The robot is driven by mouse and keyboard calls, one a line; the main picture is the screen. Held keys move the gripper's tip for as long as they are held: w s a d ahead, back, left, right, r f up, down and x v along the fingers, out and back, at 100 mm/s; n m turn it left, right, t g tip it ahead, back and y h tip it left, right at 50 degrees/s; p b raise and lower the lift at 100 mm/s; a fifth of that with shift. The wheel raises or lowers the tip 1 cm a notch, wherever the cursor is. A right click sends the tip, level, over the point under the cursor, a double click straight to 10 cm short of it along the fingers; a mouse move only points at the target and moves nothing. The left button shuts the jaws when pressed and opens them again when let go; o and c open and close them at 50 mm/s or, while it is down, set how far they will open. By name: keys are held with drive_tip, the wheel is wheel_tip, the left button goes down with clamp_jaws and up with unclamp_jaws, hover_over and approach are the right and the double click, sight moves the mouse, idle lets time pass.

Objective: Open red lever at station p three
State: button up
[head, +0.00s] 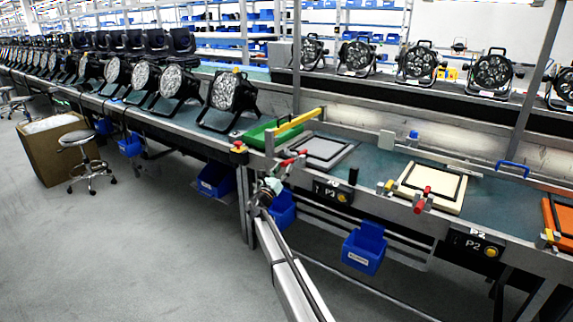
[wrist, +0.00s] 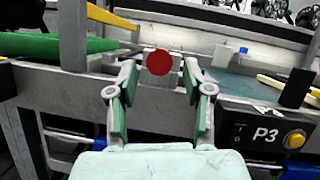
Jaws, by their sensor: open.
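The red lever (head: 288,162) at station P3 is on the front rail, just left of the P3 sign (head: 330,192). In the wrist view its round red end (wrist: 159,62) faces me, close to level with the fingertips and between them in the picture. My gripper (wrist: 160,82) is open, with one finger on each side of the red end. I see no clear contact, and the exact depth gap cannot be told. In the head view my gripper (head: 274,182) is small, at the front rail beside the lever.
The P3 sign with its yellow button shows right of my gripper (wrist: 266,135). A post (head: 269,150), a yellow bar (head: 300,123) and a green tray (head: 262,134) are close by. Blue bins (head: 364,248) hang below. Another red lever (head: 422,199) is near P2.

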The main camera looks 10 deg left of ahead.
sight(286, 163)
drive_tip(key=shift+x, duration=1.75)
clamp_jaws()
